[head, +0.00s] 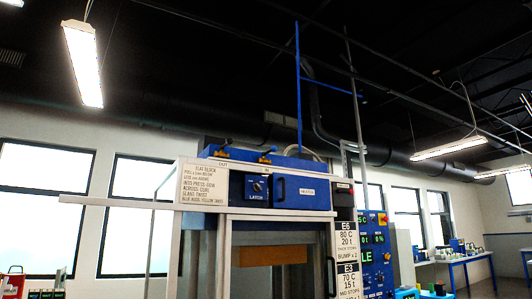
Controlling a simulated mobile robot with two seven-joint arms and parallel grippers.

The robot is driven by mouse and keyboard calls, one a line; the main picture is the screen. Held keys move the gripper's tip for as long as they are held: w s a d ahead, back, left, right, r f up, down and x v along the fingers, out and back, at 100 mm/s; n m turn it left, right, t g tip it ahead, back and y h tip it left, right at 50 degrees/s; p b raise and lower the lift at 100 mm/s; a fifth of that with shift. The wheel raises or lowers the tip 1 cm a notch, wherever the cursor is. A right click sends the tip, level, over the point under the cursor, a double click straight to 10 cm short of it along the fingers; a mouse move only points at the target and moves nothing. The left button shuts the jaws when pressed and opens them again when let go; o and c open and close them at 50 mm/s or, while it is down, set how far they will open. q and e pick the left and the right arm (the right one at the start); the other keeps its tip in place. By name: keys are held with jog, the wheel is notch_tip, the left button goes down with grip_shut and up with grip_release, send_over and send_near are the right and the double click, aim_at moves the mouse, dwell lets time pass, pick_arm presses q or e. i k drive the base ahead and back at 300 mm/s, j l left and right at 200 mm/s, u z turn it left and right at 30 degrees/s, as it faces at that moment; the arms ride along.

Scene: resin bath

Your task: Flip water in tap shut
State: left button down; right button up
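The water in tap (265,159) looks like a small brass-yellow fitting on top of the blue press head (300,165), above a small label that seems to read IN. A second similar tap (221,154) sits to its left, above a label reading OUT. Both are too small for me to tell how their handles are set. Neither of my grippers is in the head view, so nothing shows near the taps.
A horizontal pale bar (120,202) sticks out left. Benches (455,258) stand far right.

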aim_at(274, 149)
jog(key=i+z, duration=0.15)
jog(key=i, duration=1.85)
